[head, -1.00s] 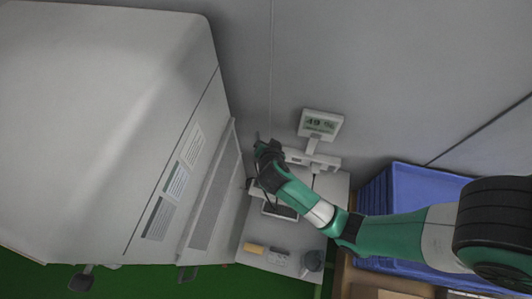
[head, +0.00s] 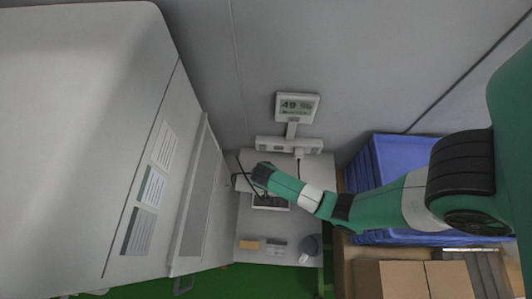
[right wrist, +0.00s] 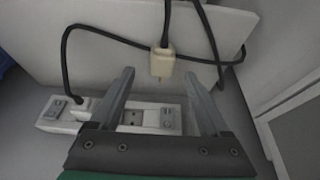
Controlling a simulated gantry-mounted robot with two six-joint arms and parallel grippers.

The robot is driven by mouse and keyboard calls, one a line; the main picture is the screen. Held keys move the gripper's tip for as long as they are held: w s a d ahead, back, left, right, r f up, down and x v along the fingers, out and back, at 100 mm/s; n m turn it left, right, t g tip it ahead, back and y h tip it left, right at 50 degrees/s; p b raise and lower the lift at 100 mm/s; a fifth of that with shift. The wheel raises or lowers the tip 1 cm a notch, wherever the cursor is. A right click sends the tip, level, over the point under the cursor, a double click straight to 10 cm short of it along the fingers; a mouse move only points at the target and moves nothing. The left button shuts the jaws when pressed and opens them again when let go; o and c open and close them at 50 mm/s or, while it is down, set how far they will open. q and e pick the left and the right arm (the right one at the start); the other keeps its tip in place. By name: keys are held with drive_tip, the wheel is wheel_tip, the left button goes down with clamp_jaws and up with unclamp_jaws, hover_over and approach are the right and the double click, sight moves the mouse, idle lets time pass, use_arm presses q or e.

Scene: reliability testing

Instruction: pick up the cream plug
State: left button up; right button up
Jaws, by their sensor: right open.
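The cream plug (right wrist: 163,63) hangs from a black cable in the right wrist view, against a pale panel. It lies beyond the space between the fingertips of my right gripper (right wrist: 159,78). The gripper is open and empty, and I cannot tell whether a finger touches the plug. In the head view my right gripper (head: 252,176) is over the pale work surface (head: 258,225), and I cannot make out the cream plug there. A white power strip (right wrist: 148,116) lies behind the fingers in the wrist view, with another corded plug at its left end. My left gripper is not in view.
A large grey machine (head: 80,130) stands close on the left. A yellow block (head: 249,244), a grey block (head: 276,248) and a grey cup (head: 309,246) stand at the front. Blue crates (head: 405,165) are on the right.

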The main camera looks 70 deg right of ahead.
drive_tip(key=b+x, duration=0.1)
drive_tip(key=x, duration=0.3)
drive_tip(key=shift+w+d+f+b, duration=0.1)
drive_tip(key=shift+w+f+b, duration=0.05)
drive_tip(key=shift+f+b, duration=0.2)
clamp_jaws()
